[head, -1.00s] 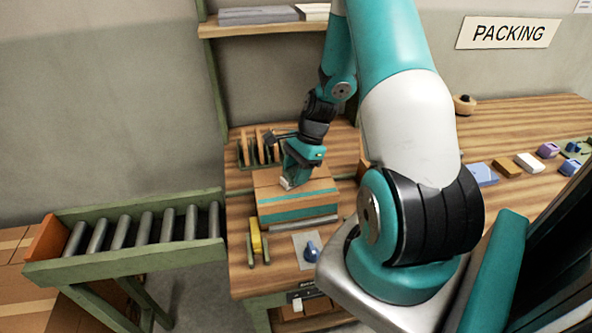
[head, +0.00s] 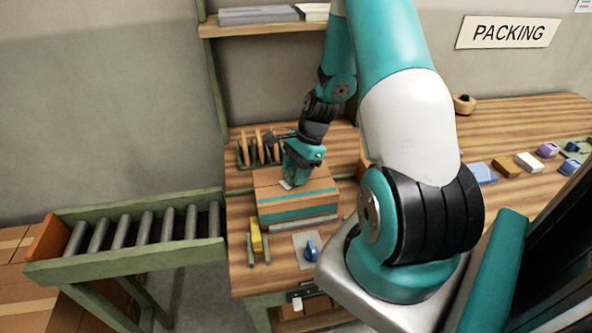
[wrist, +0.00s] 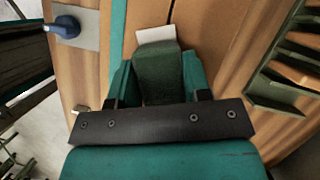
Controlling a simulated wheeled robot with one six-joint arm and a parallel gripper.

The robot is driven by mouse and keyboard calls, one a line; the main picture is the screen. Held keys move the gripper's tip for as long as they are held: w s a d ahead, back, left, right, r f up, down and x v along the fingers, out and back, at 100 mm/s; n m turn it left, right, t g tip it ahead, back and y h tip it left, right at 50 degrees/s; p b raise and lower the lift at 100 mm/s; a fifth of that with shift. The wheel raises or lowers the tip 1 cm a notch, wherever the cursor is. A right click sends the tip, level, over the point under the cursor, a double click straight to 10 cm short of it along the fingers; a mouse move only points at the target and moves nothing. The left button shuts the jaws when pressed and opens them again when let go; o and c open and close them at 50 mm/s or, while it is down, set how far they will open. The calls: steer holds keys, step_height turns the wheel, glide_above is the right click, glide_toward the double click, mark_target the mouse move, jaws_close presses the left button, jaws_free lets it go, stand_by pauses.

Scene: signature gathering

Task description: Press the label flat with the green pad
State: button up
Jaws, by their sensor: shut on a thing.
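The cardboard box (head: 272,203) with a teal band stands on the wooden bench. A white label (head: 286,184) lies on its top; in the wrist view the label (wrist: 156,35) shows past the far end of the green pad, which covers the rest of it. My gripper (head: 297,180) is over the box top. In the wrist view my gripper (wrist: 157,75) is shut on the green pad (wrist: 160,75), held between its two teal fingers. The pad is at or just above the label; I cannot tell whether it touches.
A blue-handled tool (head: 312,250) on a grey plate and a yellow object (head: 256,238) in a holder stand in front of the box. A rack with upright dividers (head: 258,150) is behind it. A roller conveyor (head: 140,232) is at left.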

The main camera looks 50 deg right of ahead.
step_height(320, 180, up, 7)
steer(key=p, duration=0.6)
steer(key=shift+p, duration=0.3)
stand_by(0.5)
